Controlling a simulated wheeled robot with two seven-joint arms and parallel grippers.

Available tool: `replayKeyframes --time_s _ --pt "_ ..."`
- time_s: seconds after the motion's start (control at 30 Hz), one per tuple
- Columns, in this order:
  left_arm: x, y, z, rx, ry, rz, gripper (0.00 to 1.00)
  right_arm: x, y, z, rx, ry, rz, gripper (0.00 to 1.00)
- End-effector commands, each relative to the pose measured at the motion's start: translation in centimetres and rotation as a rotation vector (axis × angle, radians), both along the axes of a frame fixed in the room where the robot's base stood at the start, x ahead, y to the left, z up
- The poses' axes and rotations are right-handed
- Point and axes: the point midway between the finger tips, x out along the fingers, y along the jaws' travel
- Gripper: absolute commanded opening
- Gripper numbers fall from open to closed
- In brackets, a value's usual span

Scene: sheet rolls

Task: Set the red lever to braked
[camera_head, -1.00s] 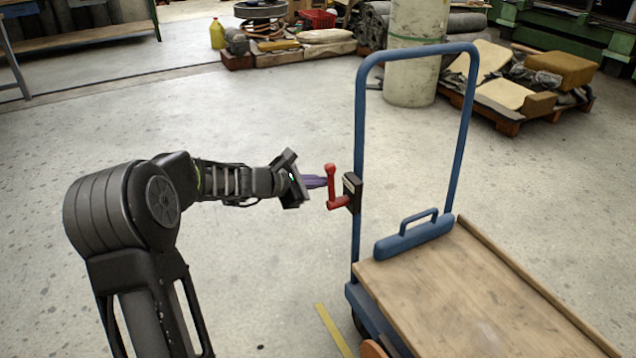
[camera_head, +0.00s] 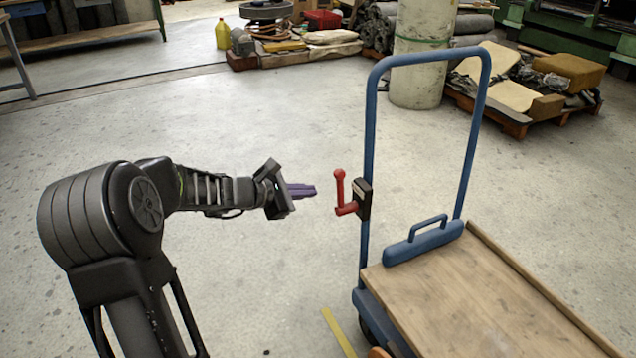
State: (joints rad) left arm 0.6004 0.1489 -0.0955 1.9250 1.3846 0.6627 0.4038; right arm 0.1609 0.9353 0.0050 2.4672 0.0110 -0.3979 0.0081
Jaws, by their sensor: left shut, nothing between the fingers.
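The red lever (camera_head: 340,190) is mounted on a small dark box (camera_head: 364,199) on the left upright of the blue cart handle (camera_head: 369,150). Its grip points up, with a rounded top, and its lower arm runs right to the box. My left gripper (camera_head: 314,190) is shut and empty, with purple fingers pointing right toward the lever. A small gap of floor shows between the fingertips and the lever. My right gripper is not in view.
A yellow floor stripe (camera_head: 338,332) lies by the cart. Concrete floor around my left arm is clear. A pallet with cushions (camera_head: 515,122) stands behind.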

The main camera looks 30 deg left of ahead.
Motion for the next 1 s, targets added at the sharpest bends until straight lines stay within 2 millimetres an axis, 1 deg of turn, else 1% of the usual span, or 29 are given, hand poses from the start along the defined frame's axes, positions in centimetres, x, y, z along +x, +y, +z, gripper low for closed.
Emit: replayKeyframes --time_s 0.03,0.1,0.2,0.3,0.43,0.93,1.0 --pt "-1.1 0.2 0.2 -0.001 0.003 0.004 0.00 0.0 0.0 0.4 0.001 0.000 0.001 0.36" --pt "-2.4 0.2 0.3 0.000 0.002 0.006 0.00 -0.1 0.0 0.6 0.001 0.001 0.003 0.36" --pt "-3.7 0.2 0.4 0.000 0.001 0.004 0.00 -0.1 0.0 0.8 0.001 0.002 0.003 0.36" --pt "-4.5 0.3 0.3 0.000 0.002 0.004 0.00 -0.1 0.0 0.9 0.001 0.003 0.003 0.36" --pt "-4.8 0.3 0.3 0.001 0.002 0.005 0.00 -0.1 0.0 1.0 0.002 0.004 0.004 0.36" --pt "-4.8 0.3 0.2 0.000 0.002 0.004 0.00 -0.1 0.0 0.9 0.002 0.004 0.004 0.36" --pt "-4.8 0.1 -0.1 0.003 0.010 -0.001 0.00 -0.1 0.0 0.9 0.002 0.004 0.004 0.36"
